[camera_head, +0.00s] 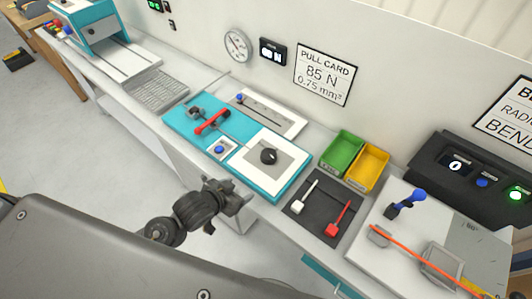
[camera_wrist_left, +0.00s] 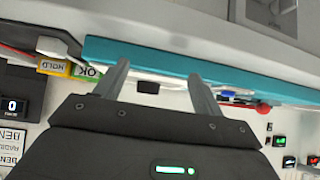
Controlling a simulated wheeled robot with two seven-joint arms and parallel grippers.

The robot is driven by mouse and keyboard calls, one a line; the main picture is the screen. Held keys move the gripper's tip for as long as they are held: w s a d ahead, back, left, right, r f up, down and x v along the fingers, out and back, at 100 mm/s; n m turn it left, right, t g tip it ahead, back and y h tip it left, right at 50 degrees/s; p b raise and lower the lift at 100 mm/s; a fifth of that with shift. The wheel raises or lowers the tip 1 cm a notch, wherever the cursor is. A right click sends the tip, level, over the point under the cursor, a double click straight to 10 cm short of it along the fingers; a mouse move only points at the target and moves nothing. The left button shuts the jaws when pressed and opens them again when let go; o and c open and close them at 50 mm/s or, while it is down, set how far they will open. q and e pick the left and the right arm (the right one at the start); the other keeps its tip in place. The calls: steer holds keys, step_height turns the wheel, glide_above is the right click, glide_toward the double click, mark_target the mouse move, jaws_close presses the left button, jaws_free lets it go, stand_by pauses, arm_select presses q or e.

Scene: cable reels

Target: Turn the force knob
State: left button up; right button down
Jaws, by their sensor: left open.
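The force knob (camera_head: 268,156) is a round black knob on a white panel of the teal test unit (camera_head: 290,187). My left gripper (camera_head: 241,197) is in front of the unit's near edge, apart from the knob. In the left wrist view its two fingers (camera_wrist_left: 160,84) are spread with nothing held between them. A small dark block (camera_wrist_left: 148,87) shows beyond the fingers, by the teal edge; it looks like the knob. My right gripper is not in view.
A red lever (camera_head: 212,122) and a blue button (camera_head: 220,149) are on the unit left of the knob. Green (camera_head: 342,149) and yellow (camera_head: 367,167) bins and a dark mat (camera_head: 320,207) lie to its right. A pull card (camera_head: 323,73) reads 85 N, 0.75 mm².

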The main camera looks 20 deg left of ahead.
mark_target(265, 157)
arm_select(q)
steer(key=w+r+m+t+h, duration=0.2)
steer(key=w+r+m+h, duration=0.1)
steer(key=w+r+h, duration=0.15)
steer(key=p+x, duration=0.1)
steer(key=x, duration=0.2)
steer(key=p+x, duration=0.1)
steer(key=x, duration=0.2)
steer(key=r+p+x, duration=0.1)
steer(key=x, duration=0.2)
steer(key=shift+w+a+f, duration=0.1)
steer(key=shift+w+f, duration=0.15)
steer(key=shift+w, duration=0.5)
steer(key=shift+w+d+f+p, duration=0.25)
steer(key=shift+w+f+p, duration=0.05)
steer(key=shift+w, duration=0.05)
